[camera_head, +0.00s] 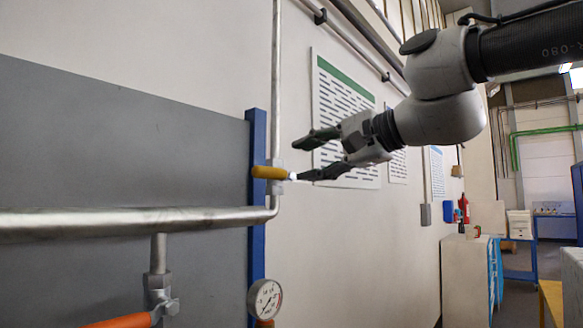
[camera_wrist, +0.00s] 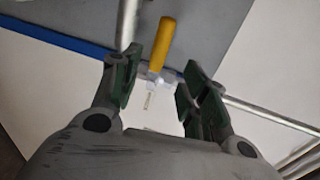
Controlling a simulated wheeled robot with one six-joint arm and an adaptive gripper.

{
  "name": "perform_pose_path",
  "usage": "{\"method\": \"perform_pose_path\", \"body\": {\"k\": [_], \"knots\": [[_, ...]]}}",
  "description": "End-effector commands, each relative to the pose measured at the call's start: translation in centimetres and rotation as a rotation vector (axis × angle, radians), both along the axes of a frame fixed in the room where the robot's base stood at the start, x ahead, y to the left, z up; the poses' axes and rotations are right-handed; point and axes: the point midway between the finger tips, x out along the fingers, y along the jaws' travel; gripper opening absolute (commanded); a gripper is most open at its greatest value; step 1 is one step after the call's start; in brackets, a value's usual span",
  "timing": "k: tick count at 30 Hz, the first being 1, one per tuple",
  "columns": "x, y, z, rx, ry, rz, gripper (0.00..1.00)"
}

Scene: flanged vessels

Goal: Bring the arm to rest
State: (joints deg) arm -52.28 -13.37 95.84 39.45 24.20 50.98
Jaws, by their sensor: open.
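My gripper (camera_head: 308,157) is in the middle of the head view, its fingers pointing left towards a yellow-handled valve (camera_head: 270,172) on the pipe. The fingers are spread apart with nothing between them. In the wrist view my gripper (camera_wrist: 158,85) is open, and the yellow handle (camera_wrist: 162,42) shows beyond and between its fingertips. The fingertips look close to the valve in the head view. I cannot tell the exact gap. My arm reaches in from the upper right.
A silver pipe (camera_head: 130,221) runs across the left, with an orange-handled valve (camera_head: 120,321) below it. A pressure gauge (camera_head: 265,298) sits by a blue post (camera_head: 257,240). A notice board (camera_head: 345,115) hangs on the wall behind my gripper. A pale cabinet (camera_head: 466,280) stands at the right.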

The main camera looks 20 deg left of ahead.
Motion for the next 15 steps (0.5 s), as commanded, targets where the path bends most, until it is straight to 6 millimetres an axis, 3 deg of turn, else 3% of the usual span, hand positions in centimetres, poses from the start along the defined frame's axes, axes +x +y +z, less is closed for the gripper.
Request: {"method": "perform_pose_path", "body": {"k": [5,15], "knots": [[-0.59,-1.49,0.31,0.000,0.000,-0.001,0.44],[-0.66,-1.62,0.34,0.000,0.000,0.000,0.44]]}}
